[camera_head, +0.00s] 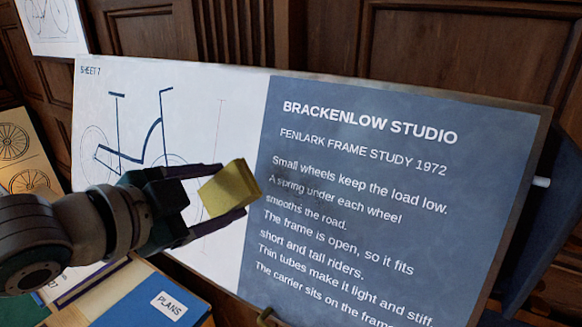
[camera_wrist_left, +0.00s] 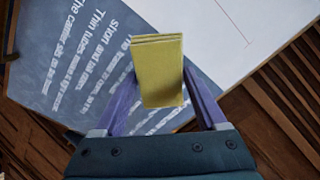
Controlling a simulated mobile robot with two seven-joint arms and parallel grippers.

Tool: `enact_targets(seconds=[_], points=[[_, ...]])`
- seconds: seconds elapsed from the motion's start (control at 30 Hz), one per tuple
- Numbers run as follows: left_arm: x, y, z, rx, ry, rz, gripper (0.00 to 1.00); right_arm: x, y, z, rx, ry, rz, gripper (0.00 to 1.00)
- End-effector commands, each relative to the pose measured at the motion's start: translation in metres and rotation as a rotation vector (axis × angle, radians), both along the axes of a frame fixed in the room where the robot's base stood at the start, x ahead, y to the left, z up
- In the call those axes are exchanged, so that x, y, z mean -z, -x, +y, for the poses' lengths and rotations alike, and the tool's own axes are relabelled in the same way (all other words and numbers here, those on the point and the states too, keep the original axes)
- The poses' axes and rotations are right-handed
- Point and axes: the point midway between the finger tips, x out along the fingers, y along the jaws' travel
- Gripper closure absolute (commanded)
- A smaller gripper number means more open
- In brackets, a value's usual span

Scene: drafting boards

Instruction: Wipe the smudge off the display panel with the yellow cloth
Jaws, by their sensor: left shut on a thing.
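The display panel (camera_head: 400,105) leans tilted, with a white half bearing a bicycle drawing and a blue-grey half with white text. A faint dark smudge (camera_head: 318,186) shows around the text lines about the spring and the road. My left gripper (camera_head: 234,188) is shut on the folded yellow cloth (camera_head: 228,190), in front of the panel and left of the smudge. The cloth also shows between the fingers in the left wrist view (camera_wrist_left: 158,75). I cannot tell whether it touches the panel. My right gripper is not in view.
A blue folder marked PLANS (camera_head: 165,303) lies at the lower left, below my left arm. A sheet with wheel drawings (camera_head: 22,155) stands at the left edge. Dark wood panelling (camera_head: 350,38) is behind. A pale peg (camera_head: 541,182) sticks out at the panel's right edge.

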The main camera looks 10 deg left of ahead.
Motion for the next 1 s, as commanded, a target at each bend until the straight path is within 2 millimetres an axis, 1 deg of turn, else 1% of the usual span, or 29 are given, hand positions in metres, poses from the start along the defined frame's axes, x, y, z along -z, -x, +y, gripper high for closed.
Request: enact_targets(seconds=[0.03, 0.3, 0.5, 0.7, 1.0], points=[[0.004, -0.004, -0.001, 0.001, 0.001, -0.002, 0.71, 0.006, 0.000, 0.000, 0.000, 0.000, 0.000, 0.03], [0.016, -0.031, -0.012, 0.003, 0.002, -0.002, 0.71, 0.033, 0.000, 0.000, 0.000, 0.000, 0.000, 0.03], [0.022, -0.048, -0.018, 0.003, 0.002, -0.002, 0.71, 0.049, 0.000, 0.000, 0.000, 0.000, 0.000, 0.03], [0.022, -0.056, -0.021, 0.005, 0.002, 0.000, 0.71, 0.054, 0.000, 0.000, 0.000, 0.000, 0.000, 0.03], [0.022, -0.057, -0.021, 0.004, 0.001, 0.000, 0.71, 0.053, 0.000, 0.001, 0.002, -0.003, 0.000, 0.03]])
